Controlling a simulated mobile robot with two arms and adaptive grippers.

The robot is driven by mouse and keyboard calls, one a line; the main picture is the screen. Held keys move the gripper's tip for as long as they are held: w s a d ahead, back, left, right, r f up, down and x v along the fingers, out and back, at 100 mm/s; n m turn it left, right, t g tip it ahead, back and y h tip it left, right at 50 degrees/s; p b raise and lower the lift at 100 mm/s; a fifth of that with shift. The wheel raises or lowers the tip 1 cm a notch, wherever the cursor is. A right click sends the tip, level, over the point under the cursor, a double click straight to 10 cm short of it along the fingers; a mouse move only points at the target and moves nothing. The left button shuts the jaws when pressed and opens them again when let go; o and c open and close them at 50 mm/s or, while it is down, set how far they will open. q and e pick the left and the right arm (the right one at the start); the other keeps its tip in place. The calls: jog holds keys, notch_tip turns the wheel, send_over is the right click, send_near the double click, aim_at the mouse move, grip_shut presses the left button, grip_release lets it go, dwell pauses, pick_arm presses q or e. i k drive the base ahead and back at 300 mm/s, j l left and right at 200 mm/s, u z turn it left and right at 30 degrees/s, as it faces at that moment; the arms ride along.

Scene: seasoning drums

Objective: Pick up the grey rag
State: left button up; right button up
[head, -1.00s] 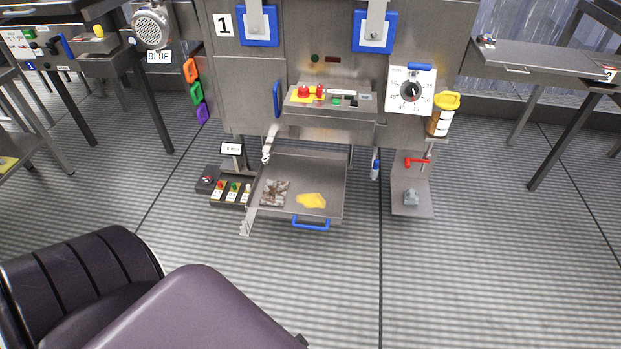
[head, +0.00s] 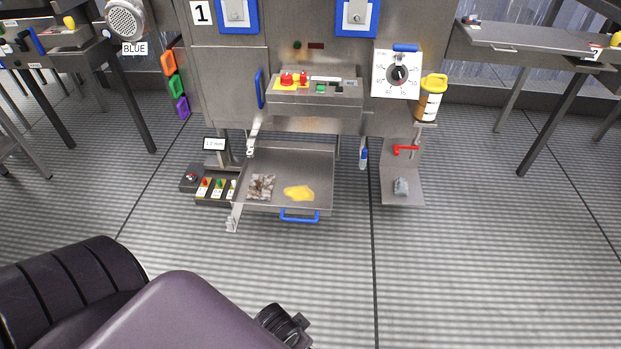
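A small grey lump (head: 401,187), which looks like the grey rag, lies on a low metal shelf (head: 411,198) at the lower right of the machine. A mottled grey-brown piece (head: 261,186) and a yellow cloth-like piece (head: 299,193) lie in the low tray (head: 318,165) left of it. A dark part of my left arm, perhaps the gripper (head: 287,326), shows at the bottom edge, well apart from these things. Its fingers cannot be made out. My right gripper is out of view.
A red-handled valve (head: 405,149) sits just above the grey lump. A yellow-lidded container (head: 431,98) stands above that shelf. A button box (head: 212,188) is left of the tray. The striped floor (head: 470,270) in front and to the right is clear.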

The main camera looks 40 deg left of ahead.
aim_at(401, 185)
jog(key=i+u, duration=0.15)
jog(key=i, duration=0.35)
jog(key=i+l+u, duration=0.1)
jog(key=i, duration=0.4)
